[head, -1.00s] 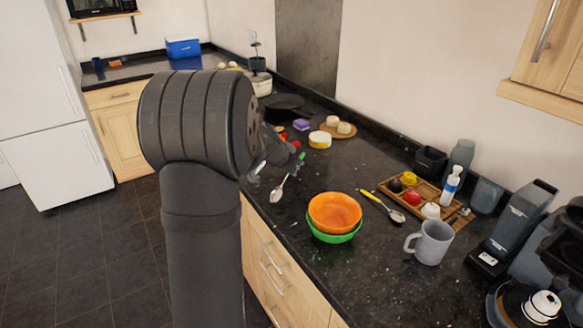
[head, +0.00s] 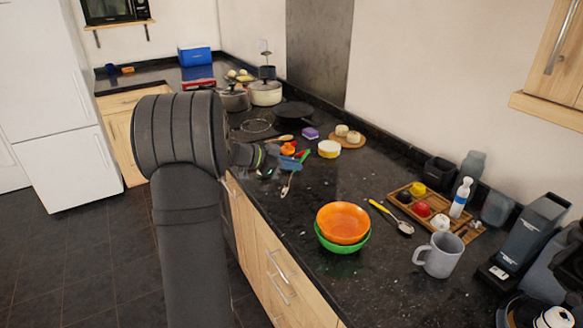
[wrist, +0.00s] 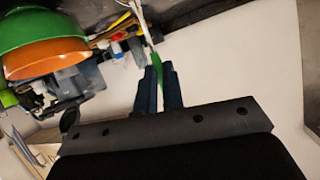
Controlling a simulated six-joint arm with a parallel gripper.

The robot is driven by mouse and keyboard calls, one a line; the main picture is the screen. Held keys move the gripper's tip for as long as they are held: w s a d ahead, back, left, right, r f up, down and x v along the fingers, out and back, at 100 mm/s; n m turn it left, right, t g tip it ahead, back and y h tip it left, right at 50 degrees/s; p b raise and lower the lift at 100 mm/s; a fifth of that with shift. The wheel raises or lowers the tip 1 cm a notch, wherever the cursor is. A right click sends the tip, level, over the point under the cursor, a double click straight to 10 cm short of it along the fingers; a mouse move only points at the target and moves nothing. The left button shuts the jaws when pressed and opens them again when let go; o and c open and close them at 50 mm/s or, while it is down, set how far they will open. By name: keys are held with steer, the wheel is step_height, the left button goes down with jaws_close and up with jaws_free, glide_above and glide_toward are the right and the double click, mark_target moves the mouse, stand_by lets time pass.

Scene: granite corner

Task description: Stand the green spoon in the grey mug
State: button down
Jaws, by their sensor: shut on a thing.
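The green spoon has a green handle (head: 304,156) and a metal bowl end (head: 285,190). My gripper (head: 291,161) is shut on its green handle, and the bowl end points toward the front of the counter. In the wrist view the fingers (wrist: 161,74) close around the green handle (wrist: 157,64), with the metal part running up past them. The spoon looks raised off the counter, though how far is hard to tell. The grey mug (head: 440,256) stands upright at the front right, its handle toward the left. It looks empty, and my gripper is well away from it.
An orange bowl (head: 343,221) nested in a green bowl (head: 345,245) stands between my gripper and the mug. A yellow-handled spoon (head: 392,217) and a wooden tray (head: 400,199) lie behind. A coffee machine (head: 528,240) stands right of the mug.

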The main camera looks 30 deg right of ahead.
steer(key=s+d+r+m+g+y, duration=0.1)
steer(key=s+d+r+m+g, duration=0.25)
steer(key=s+d, duration=0.45)
steer(key=s+d+r+m+g, duration=0.25)
steer(key=s+d+g, duration=0.35)
steer(key=s, duration=0.4)
steer(key=s+d+r+m+g+y, duration=0.3)
steer(key=s+r+y, duration=0.1)
steer(key=s, duration=0.6)
steer(key=s+d+r+m+g+y, duration=0.3)
steer(key=s+m+y, duration=0.1)
steer(key=s, duration=0.6)
step_height(320, 180, down, 13)
steer(key=shift+a+r, duration=0.15)
steer(key=shift+a, duration=0.1)
steer(key=c, duration=1.5)
jaws_free()
steer(key=shift+w, duration=0.15)
